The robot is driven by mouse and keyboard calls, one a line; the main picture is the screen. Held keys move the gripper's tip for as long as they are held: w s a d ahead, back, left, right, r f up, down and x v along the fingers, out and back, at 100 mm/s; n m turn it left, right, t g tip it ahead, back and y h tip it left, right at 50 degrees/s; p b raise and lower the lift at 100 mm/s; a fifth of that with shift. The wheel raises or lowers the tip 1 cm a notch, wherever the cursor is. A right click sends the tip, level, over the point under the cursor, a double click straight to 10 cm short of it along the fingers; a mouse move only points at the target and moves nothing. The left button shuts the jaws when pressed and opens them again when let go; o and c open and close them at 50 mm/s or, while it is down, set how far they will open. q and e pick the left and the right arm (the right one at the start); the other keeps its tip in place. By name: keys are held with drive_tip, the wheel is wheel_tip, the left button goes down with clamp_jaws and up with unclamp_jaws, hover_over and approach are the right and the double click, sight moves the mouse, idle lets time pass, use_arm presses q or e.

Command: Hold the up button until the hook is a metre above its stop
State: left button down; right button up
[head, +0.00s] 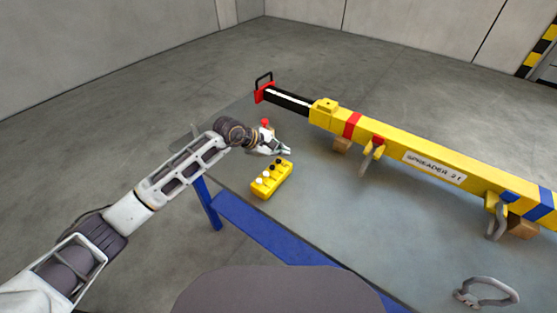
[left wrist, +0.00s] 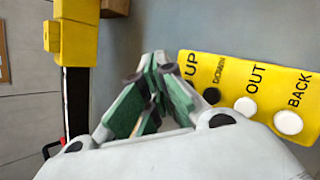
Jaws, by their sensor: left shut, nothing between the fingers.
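A yellow button box (head: 274,185) lies on the grey table, with black and white buttons. In the left wrist view the box (left wrist: 268,104) reads UP, DOWN, OUT and BACK. A black button (left wrist: 211,96) sits beside DOWN; white buttons sit by OUT (left wrist: 245,107) and BACK (left wrist: 289,122). The button by UP is hidden behind my fingers. My left gripper (head: 288,150) is shut and empty, at the far end of the box; its fingertips (left wrist: 154,60) are beside the UP label. I cannot tell whether they touch the button. No hoist hook is clearly seen. My right gripper is out of view.
A yellow spreader beam (head: 434,165) lies across the table on wooden blocks, with grey hooks or shackles (head: 371,158) on it. A loose grey shackle (head: 487,292) lies at the lower right. A small red thing (head: 265,122) shows behind my gripper. The middle of the table is bare.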

sight(280, 162)
use_arm(q)
drive_tip(key=shift+r, duration=0.6)
drive_tip(key=shift+r+p, duration=0.3)
drive_tip(key=shift+r, duration=0.5)
drive_tip(key=shift+r+p, duration=0.35)
drive_tip(key=shift+r, duration=0.15)
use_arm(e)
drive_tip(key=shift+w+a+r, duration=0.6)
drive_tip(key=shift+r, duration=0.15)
